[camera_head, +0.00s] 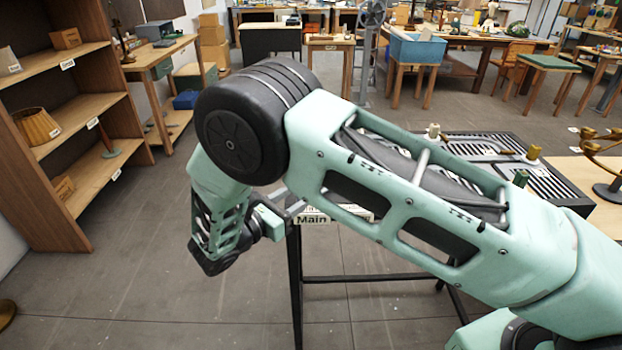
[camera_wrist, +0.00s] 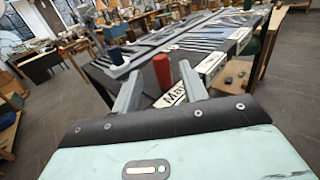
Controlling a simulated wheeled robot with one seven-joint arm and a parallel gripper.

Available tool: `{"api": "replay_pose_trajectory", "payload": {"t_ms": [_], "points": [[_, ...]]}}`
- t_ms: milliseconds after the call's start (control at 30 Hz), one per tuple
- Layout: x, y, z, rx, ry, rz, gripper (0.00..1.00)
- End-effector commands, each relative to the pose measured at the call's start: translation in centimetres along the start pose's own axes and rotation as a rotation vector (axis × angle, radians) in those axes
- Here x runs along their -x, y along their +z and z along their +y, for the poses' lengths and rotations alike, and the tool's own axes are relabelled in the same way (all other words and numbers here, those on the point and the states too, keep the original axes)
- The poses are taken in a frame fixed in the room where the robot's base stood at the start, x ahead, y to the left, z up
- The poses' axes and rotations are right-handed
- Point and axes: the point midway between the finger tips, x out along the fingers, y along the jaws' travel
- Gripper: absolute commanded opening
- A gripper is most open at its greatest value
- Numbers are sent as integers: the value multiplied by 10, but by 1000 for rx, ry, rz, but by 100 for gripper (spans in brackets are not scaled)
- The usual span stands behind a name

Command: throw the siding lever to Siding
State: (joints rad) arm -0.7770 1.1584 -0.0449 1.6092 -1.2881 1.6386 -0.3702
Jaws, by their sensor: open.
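A red lever handle (camera_wrist: 162,72) stands upright at the near edge of a dark slotted board (camera_wrist: 152,50) in the wrist view. A plate reading "Main" (camera_head: 312,218) shows in the head view; its part-covered lettering also shows in the wrist view (camera_wrist: 172,97). My gripper (camera_wrist: 160,88) is open, with one finger on each side of the red handle in the picture. I cannot tell whether either finger touches it. In the head view my gripper (camera_head: 282,210) is beside the "Main" plate, and my arm hides the lever. No readable "Siding" label shows.
A brass branched lamp (camera_head: 606,160) stands at the right. Shelves (camera_head: 75,105) line the left.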

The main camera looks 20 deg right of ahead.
Motion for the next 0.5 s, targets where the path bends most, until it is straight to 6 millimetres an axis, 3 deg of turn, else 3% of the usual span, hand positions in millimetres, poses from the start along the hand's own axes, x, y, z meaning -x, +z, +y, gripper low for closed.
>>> {"api": "replay_pose_trajectory", "payload": {"t_ms": [200,500], "points": [[-40,3,-1,2,-3,0,43],[-59,0,0,1,0,1,43]]}}
